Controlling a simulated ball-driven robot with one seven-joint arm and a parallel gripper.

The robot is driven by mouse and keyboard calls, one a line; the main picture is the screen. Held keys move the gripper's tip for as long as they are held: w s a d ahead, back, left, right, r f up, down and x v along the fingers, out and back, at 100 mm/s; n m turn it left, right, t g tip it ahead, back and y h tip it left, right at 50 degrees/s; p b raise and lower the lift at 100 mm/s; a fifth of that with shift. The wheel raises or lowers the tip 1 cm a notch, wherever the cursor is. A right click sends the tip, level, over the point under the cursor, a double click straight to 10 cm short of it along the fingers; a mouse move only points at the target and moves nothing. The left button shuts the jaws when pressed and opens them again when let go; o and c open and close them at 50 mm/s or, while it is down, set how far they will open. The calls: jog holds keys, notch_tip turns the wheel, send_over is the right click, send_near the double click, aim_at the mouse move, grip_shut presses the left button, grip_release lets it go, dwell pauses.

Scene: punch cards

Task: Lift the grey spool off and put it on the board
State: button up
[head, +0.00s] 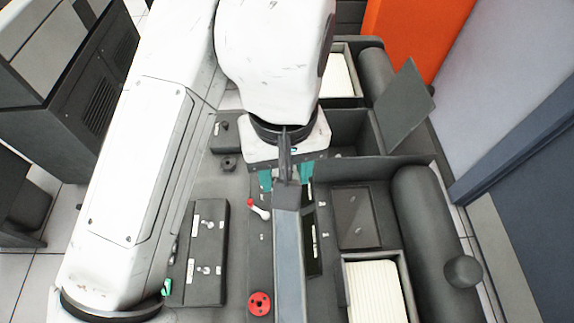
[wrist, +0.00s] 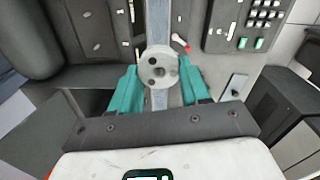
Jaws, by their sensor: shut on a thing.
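The grey spool (wrist: 158,66) is a round pale-grey disc with small dark holes, seen face-on in the wrist view. My gripper (wrist: 159,80) has its teal fingers closed on either side of it. In the head view my gripper (head: 286,176) is over the dark machine top (head: 235,260), with teal fingers on both sides of a long grey bar. I cannot make out the spool there. In the wrist view the bar (wrist: 159,22) runs behind the spool; I cannot tell whether they touch. Which surface is the board is not clear.
A red disc (head: 259,303) lies on the machine top near the front. A small red-and-white lever (head: 258,209) stands left of the bar. A switch box (head: 208,252) is further left. A tray of cream cards (head: 378,292) and a dark roller (head: 425,230) are at right.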

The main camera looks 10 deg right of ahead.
notch_tip(320, 180, up, 3)
jog(key=p, duration=0.2)
jog(key=shift+f+p, duration=0.2)
jog(key=shift+p, duration=0.1)
jog(key=shift+f, duration=0.1)
